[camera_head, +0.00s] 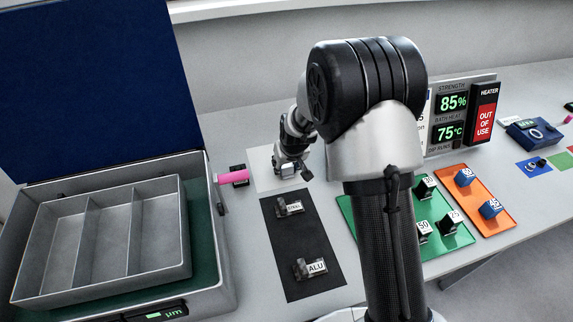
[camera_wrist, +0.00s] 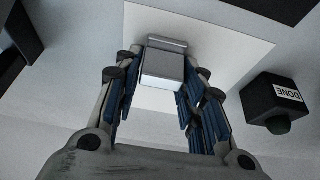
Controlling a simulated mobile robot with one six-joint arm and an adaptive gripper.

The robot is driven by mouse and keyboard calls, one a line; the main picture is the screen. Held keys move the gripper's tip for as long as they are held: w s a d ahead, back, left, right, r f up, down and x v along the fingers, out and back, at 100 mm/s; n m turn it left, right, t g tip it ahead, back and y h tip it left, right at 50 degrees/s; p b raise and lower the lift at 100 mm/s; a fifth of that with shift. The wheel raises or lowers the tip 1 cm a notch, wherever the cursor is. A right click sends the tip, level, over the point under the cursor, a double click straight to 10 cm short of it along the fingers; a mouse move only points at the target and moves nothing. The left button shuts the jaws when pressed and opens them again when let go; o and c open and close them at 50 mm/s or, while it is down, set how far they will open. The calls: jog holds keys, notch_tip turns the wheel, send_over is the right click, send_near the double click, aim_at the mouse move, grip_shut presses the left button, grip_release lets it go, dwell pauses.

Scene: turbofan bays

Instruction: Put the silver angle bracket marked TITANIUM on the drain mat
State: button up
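In the head view my gripper (camera_head: 291,170) is low over the same white mat (camera_head: 264,175). Two other brackets, marked STEEL (camera_head: 289,207) and ALU (camera_head: 309,268), stand on a black mat (camera_head: 279,240) in front. No mat here is labelled as the drain mat.
A dark DONE button block (camera_wrist: 276,102) stands right of the white mat in the wrist view. An open case with a grey divided tray (camera_head: 105,240) and a pink-handled item (camera_head: 232,178) are on the left. Green (camera_head: 440,244) and orange (camera_head: 481,198) mats with blocks are right.

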jog(key=o, duration=0.3)
jog(key=shift+r, duration=0.1)
jog(key=shift+r, duration=0.2)
jog(key=s+d+f+p+v, duration=0.15)
jog(key=p+v, duration=0.25)
jog(key=v, duration=1.7)
jog(key=s+d+r, duration=0.2)
jog(key=s+r, duration=0.1)
jog(key=s, duration=0.5)
jog(key=s+d+r+m, duration=0.1)
jog(key=s+d+r, duration=0.1)
jog(key=s, duration=0.7)
jog(key=s+d+r+m+h, duration=0.1)
jog(key=s+r, duration=0.4)
jog(key=s, duration=0.4)
jog(key=shift+s+d, duration=0.2)
jog(key=shift+d, duration=0.2)
